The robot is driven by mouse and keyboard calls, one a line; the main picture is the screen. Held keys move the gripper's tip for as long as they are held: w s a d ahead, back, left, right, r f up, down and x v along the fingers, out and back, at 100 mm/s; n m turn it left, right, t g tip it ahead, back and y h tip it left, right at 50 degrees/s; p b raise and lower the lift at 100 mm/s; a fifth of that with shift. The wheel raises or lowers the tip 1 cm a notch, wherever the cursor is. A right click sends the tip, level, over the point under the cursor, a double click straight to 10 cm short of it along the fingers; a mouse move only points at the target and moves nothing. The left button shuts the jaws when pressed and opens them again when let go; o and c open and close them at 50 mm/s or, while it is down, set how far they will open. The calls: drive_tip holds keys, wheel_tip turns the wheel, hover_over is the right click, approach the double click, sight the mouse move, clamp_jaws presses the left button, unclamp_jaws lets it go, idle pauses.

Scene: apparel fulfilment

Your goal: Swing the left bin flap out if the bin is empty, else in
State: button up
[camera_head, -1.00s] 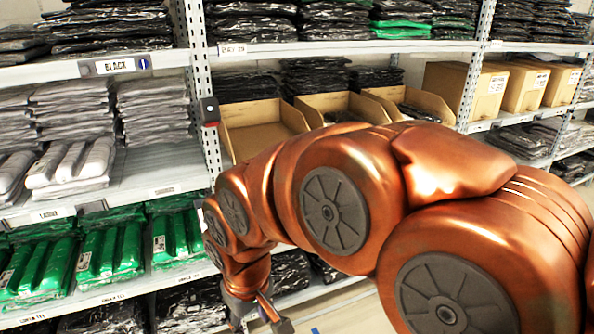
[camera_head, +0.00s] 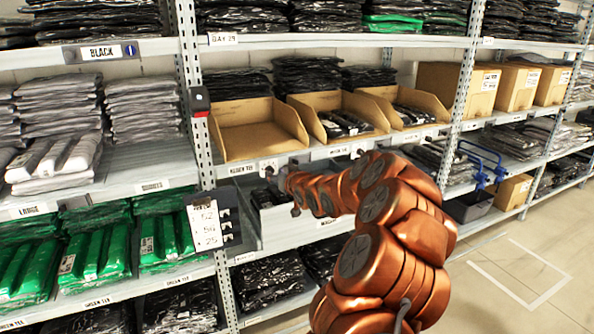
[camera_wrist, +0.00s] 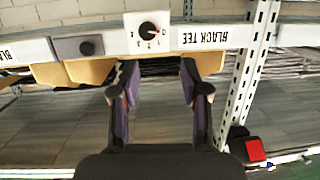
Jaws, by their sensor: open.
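Three open cardboard bins stand on the middle shelf. The left bin (camera_head: 250,140) looks empty, its bare floor and walls showing. The middle bin (camera_head: 345,122) holds black packs. I cannot tell which part is the left bin's flap. My gripper (camera_head: 280,180) is at the shelf edge below the left bin. In the wrist view its fingers (camera_wrist: 158,93) are apart with nothing held between them.
A perforated upright post (camera_head: 195,90) carries a red-and-black device (camera_head: 200,103). A clipboard (camera_head: 207,224) hangs below it. A grey bin (camera_head: 285,222) lies under my gripper. Green packs (camera_head: 95,250) fill the left lower shelf. Floor is free at right.

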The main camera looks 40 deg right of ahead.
drive_tip(key=t+h, duration=0.2)
approach(296, 163)
drive_tip(key=w, duration=0.2)
drive_tip(key=shift+m, duration=0.3)
drive_tip(key=shift+d+x, duration=0.2)
drive_tip(key=shift+x, duration=1.7)
drive_tip(key=shift+d+x, duration=0.2)
drive_tip(key=shift+x, duration=1.65)
drive_tip(key=shift+s, duration=0.1)
drive_tip(key=shift+c, duration=0.2)
clamp_jaws()
